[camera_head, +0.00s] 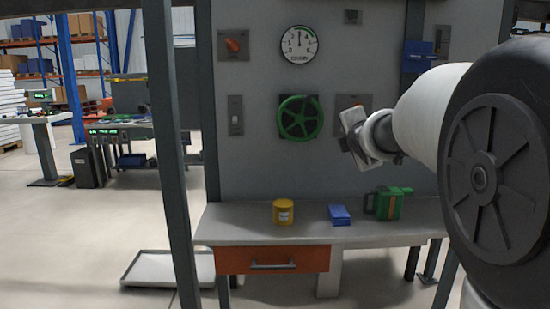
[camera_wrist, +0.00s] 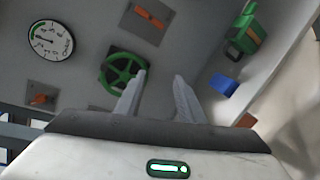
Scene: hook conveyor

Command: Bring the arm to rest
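My gripper (camera_wrist: 158,76) is in the wrist view with its two pale fingers spread apart and nothing between them. In the head view, my arm reaches in from the right and its white hand (camera_head: 354,130) is in front of the grey wall panel (camera_head: 245,170), above the table. The fingers cannot be made out there. The hand is to the right of the green valve wheel (camera_head: 300,118) and partly covers a grey plate behind it. In the wrist view the wheel (camera_wrist: 122,72) is beside the left finger; whether they touch cannot be told.
Below is an orange drawer (camera_head: 272,260), apparently shut. A post (camera_head: 170,150) stands left.

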